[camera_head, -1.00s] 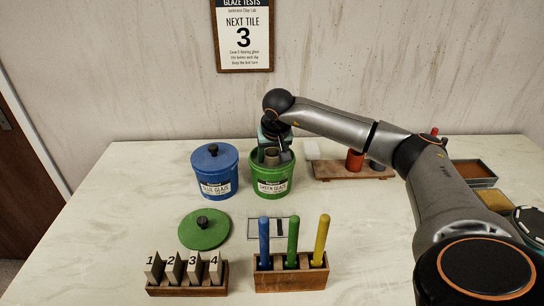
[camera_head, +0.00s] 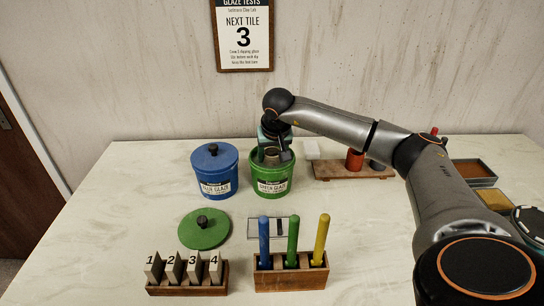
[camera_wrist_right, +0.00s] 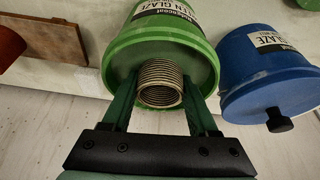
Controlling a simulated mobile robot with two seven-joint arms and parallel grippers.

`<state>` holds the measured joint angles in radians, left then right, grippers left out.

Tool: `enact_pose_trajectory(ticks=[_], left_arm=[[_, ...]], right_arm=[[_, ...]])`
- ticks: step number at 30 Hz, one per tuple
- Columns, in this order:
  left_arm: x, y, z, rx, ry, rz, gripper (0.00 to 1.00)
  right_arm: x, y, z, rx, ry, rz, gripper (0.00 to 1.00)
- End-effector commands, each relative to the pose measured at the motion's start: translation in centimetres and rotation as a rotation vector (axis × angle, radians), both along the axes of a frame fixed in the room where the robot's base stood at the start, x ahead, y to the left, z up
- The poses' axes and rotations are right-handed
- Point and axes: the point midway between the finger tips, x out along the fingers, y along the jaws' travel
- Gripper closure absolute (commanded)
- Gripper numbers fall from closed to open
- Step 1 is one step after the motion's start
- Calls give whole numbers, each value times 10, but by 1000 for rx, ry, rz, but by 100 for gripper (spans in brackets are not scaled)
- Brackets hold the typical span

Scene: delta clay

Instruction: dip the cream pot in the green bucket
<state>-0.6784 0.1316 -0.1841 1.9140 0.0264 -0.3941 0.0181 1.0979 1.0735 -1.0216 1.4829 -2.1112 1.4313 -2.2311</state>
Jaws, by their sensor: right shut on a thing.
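The green bucket (camera_head: 271,182) stands open on the table, with a "Green Glaze" label. It also shows in the right wrist view (camera_wrist_right: 196,45). The cream pot (camera_wrist_right: 160,82) is a small ribbed cylinder between the fingers of my right gripper (camera_wrist_right: 160,108). In the head view the pot (camera_head: 271,153) is at the bucket's mouth, its lower part hidden by the rim. My right gripper (camera_head: 273,150) is shut on the pot from above. How deep the pot sits, and the glaze level, cannot be told. My left gripper is not in view.
A lidded blue bucket (camera_head: 215,176) stands close on the left. The green lid (camera_head: 203,229) lies in front. A tile rack (camera_head: 187,285) and a holder (camera_head: 290,277) with colored sticks are nearer. A wooden board (camera_head: 337,170) with small pots lies to the right.

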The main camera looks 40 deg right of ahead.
Motion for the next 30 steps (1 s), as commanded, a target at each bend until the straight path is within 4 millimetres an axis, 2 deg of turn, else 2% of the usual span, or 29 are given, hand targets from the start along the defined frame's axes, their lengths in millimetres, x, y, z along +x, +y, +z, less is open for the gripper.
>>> enact_pose_trajectory(ticks=[30], left_arm=[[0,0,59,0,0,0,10]], right_arm=[[0,0,67,-1,-1,0,99]])
